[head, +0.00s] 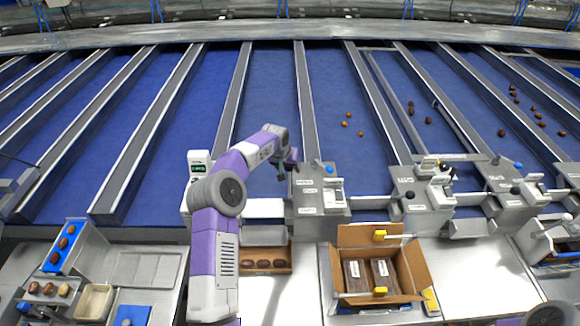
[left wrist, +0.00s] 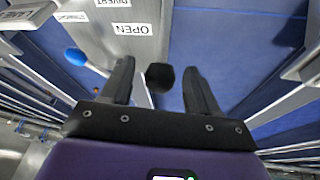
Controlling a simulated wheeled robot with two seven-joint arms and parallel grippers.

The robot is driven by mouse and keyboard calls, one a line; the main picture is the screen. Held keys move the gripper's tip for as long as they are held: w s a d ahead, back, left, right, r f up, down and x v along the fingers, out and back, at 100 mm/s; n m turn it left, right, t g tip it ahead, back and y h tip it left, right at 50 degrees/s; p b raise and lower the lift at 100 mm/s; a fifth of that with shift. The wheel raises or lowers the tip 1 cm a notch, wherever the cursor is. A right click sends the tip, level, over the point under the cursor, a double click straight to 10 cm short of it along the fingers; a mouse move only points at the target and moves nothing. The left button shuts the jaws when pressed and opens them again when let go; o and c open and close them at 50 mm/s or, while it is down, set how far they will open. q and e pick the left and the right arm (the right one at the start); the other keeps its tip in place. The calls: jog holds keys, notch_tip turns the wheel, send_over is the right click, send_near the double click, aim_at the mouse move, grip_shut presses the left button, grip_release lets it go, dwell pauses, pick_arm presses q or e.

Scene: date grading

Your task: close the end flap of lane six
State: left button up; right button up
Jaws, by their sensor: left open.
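My left gripper (head: 283,172) is over the lane ends, just left of a grey lane-end box (head: 307,198) with small white labels and a blue knob (head: 329,169). In the left wrist view the gripper (left wrist: 158,80) is open. A black knob (left wrist: 160,77) shows between its two fingers, with no visible grip on it; its gap to the fingers is hard to judge. The plate beside it carries an OPEN label (left wrist: 131,29) and a DIVERT label. The blue knob also shows there (left wrist: 76,57). I cannot read which lane is six, nor the flap's position. My right gripper is not in view.
Blue lanes with grey dividers run away from me; several dates (head: 361,133) lie on them. More lane-end boxes (head: 420,195) stand to the right. An open cardboard carton (head: 413,262) and a date tray (head: 264,272) are in front. A blue sample tray (head: 74,226) is at left.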

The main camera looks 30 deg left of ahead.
pick_arm(q)
jog(key=shift+w+f, duration=0.2)
jog(key=shift+f, duration=0.2)
jog(key=shift+s+f, duration=0.1)
jog(key=shift+f, duration=0.1)
jog(key=shift+w+f, duration=0.15)
jog(key=shift+w, duration=0.05)
jog(key=shift+s, duration=0.1)
grip_shut()
